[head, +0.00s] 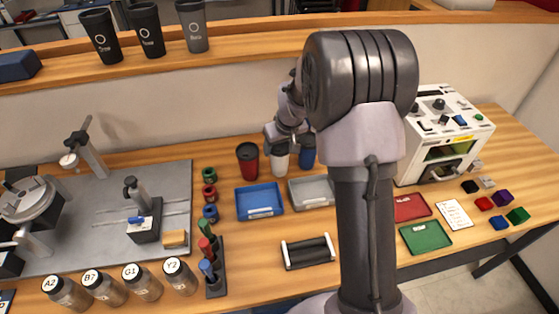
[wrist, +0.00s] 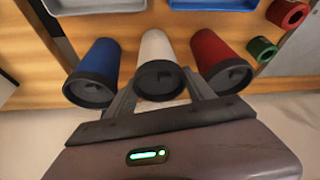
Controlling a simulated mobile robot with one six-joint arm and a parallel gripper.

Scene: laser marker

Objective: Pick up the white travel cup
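The white travel cup (head: 279,163) stands on the bench between a red cup (head: 248,160) and a blue cup (head: 307,152). In the head view my arm hides its top. In the wrist view the white cup (wrist: 156,60), with its black lid, is upright in the middle, between the blue cup (wrist: 97,65) and the red cup (wrist: 214,55). My gripper (wrist: 158,88) is open, one finger on each side of the white cup near its lid. I cannot tell whether the fingers touch it.
A blue tray (head: 259,214) and a grey tray (head: 326,189) lie in front of the cups. The wall rises close behind them. Dark cups (head: 146,30) stand on the ledge above. A white machine (head: 411,160) stands at the right. The neighbouring cups leave little room beside the fingers.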

